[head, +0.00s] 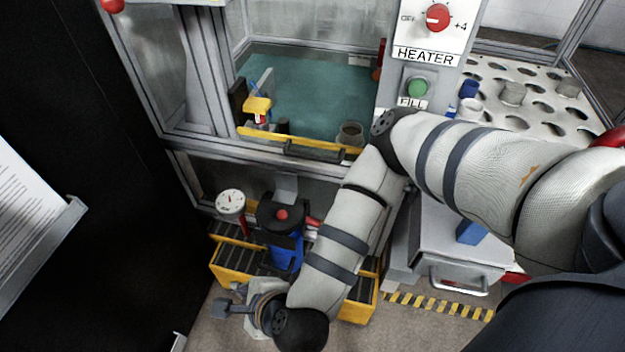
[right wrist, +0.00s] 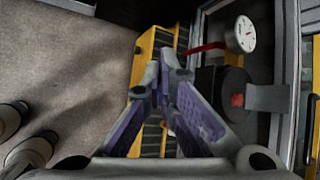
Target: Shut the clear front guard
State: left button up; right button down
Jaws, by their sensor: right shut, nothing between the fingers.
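The clear front guard seems to be the see-through panel (head: 208,176) low on the framed machine front. A yellow bar with a dark handle (head: 315,150) runs along its top, and the space above looks open to the teal chamber floor. My right gripper (head: 222,306) is low in front of the machine, left of and well below the handle, and touches neither bar nor panel. In the right wrist view its purple-padded fingers (right wrist: 167,80) meet at the tips, empty. My right forearm covers part of the machine front. My left gripper is not in view.
A yellow step (head: 228,273) stands below the machine, with a black-and-blue device (head: 285,230) and a white gauge (head: 230,202) over it. The heater panel (head: 425,55) and a holed tray (head: 540,95) are to the right.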

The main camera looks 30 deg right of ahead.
jog(key=w+d+r+m+t+h, duration=0.15)
jog(key=w+d+m+h, duration=0.25)
jog(key=w+d+m, duration=0.4)
jog(key=m+g+h, duration=0.2)
jog(key=m+h, duration=0.5)
jog(key=m, duration=0.6)
send_near(318, 169)
jog(key=b+x, duration=0.2)
jog(key=x, duration=0.5)
jog(key=shift+s, duration=0.1)
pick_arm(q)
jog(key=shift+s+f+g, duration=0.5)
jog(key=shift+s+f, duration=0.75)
